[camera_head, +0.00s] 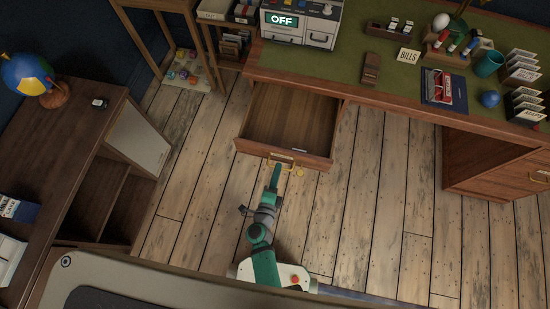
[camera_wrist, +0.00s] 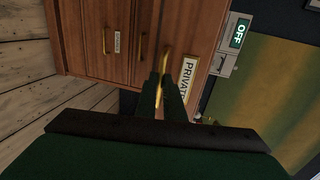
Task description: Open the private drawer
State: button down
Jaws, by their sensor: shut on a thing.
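The private drawer (camera_head: 290,122) is pulled well out of the desk in the head view, with its inside showing. In the wrist view a white PRIVATE label (camera_wrist: 187,78) is on the drawer front, beside a brass handle (camera_wrist: 166,65). The handle (camera_head: 281,159) also shows in the head view. My gripper (camera_head: 275,170) is at the handle, and in the wrist view its green fingers (camera_wrist: 165,84) are shut on it. The fingers hide part of the handle.
The green-topped desk (camera_head: 345,66) carries a machine (camera_head: 300,22) marked OFF and many small items. A brown cabinet (camera_head: 85,150) stands at left, and a drawer unit (camera_head: 500,165) is at right. The wooden floor (camera_head: 380,200) right of the drawer is clear.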

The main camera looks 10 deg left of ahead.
jog(key=shift+s, duration=0.2)
jog(key=c, duration=1.9)
grip_release()
jog(key=shift+o, duration=0.2)
jog(key=v, duration=1)
jog(key=shift+s, duration=0.35)
jog(key=s+d+r+n, duration=0.2)
jog(key=s+r+n, duration=0.1)
jog(key=r+n, duration=0.3)
jog(key=s+d+r+n, duration=0.1)
jog(key=s+r+n, duration=0.3)
jog(key=r, duration=0.5)
jog(key=s+d+r+n+y, duration=0.1)
jog(key=s+r+n, duration=0.3)
jog(key=r+n, duration=0.4)
jog(key=shift+d+n, duration=0.5)
jog(key=shift+d, duration=0.35)
